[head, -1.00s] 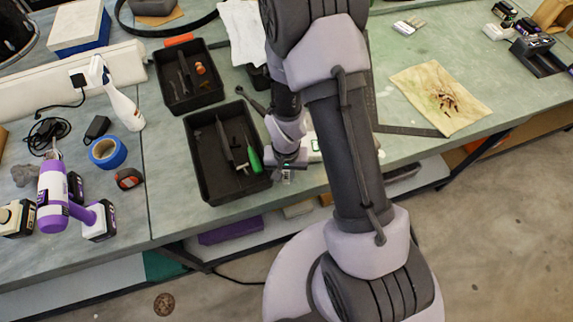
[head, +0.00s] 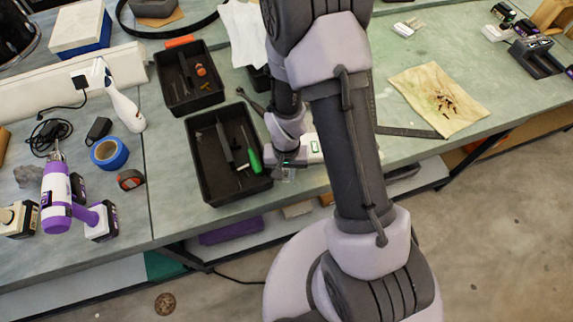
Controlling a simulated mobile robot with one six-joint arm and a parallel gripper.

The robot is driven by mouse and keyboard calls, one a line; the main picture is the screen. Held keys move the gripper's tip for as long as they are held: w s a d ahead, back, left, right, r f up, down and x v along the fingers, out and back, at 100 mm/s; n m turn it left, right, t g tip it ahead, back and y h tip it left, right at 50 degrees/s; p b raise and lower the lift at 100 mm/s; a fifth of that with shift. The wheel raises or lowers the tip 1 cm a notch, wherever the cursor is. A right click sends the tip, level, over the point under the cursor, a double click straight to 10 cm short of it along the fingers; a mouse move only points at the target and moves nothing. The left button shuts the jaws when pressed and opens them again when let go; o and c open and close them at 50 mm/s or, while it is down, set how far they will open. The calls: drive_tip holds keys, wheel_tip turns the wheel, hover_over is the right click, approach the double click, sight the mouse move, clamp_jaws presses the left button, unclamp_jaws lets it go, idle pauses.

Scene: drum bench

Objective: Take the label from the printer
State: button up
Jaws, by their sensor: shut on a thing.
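The printer (head: 312,149) is a white unit with a green mark, at the front of the bench, partly hidden behind my arm. My gripper (head: 286,174) is low at the bench's front edge, just left of the printer and right of a black tray. It is shut on the label, of which only a small, pale, unclear patch shows at the fingertips. I cannot tell whether the label still touches the printer.
The black tray (head: 203,180) with tools stands close to the left of my gripper, and a smaller black tray (head: 167,92) is behind it. A purple drill (head: 55,197) lies at left. A stained cloth (head: 440,97) lies at right.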

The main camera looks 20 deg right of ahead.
drive_tip(key=shift+r+p, duration=1.75)
drive_tip(key=shift+r, duration=0.9)
drive_tip(key=shift+d, duration=0.1)
